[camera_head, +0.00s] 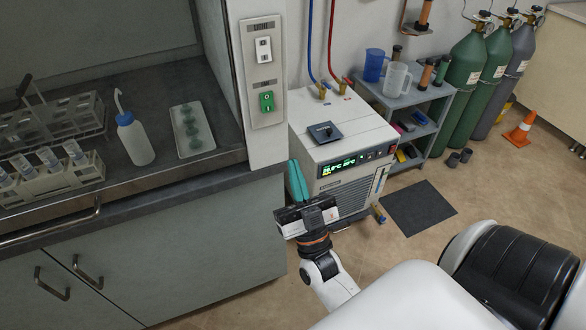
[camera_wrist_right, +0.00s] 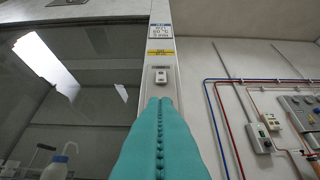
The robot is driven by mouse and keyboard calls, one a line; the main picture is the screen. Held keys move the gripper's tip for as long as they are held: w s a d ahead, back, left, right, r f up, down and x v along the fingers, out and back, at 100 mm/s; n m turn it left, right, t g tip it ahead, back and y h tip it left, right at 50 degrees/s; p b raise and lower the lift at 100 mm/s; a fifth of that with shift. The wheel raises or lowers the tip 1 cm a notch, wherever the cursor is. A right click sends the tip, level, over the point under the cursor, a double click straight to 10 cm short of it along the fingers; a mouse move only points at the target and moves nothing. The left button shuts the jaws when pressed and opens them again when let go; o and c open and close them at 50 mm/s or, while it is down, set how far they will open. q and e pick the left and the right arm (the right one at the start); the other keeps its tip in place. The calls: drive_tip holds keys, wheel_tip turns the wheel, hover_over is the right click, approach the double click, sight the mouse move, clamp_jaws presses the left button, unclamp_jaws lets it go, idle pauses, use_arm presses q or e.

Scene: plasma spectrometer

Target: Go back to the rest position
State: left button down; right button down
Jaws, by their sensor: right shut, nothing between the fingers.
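My right gripper (camera_head: 298,181) reaches in from the lower right in the head view, with its teal fingers pointing up. It is shut and empty, in front of the white chiller unit and beside the fume hood's corner post. In the right wrist view the teal fingers (camera_wrist_right: 160,140) lie pressed together, with the post rising behind them. My left gripper does not show in either view.
A fume hood bench (camera_head: 140,185) with a wash bottle (camera_head: 135,138), tray (camera_head: 192,130) and racks is at left. The chiller (camera_head: 335,140) stands behind my gripper. A shelf cart (camera_head: 415,105) and gas cylinders (camera_head: 465,75) are behind.

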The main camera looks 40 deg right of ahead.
drive_tip(key=shift+w, duration=0.1)
drive_tip(key=w+a+f+n+g+y, duration=0.1)
drive_tip(key=w+a+f+g+y, duration=0.15)
drive_tip(key=f, duration=0.75)
drive_tip(key=w+a+f+n+g+y, duration=0.1)
drive_tip(key=w+f+n+g+y, duration=0.2)
drive_tip(key=f, duration=0.7)
drive_tip(key=s+a+f+g+y, duration=0.1)
drive_tip(key=s+f+g, duration=0.15)
drive_tip(key=f, duration=0.65)
drive_tip(key=s+a+f+g+y, duration=0.15)
drive_tip(key=f+g, duration=0.25)
drive_tip(key=f, duration=0.6)
drive_tip(key=s+f+g, duration=0.7)
drive_tip(key=s+f, duration=0.6)
drive_tip(key=f, duration=0.2)
drive_tip(key=s+d+f+g+h, duration=0.1)
drive_tip(key=s+f+g, duration=0.2)
drive_tip(key=s, duration=0.7)
drive_tip(key=s+d+f+n+g, duration=0.1)
drive_tip(key=s+f+g, duration=0.3)
drive_tip(key=s, duration=0.5)
drive_tip(key=shift+s+d+f+h, duration=0.4)
drive_tip(key=shift+d+f, duration=0.2)
drive_tip(key=shift+f, duration=0.35)
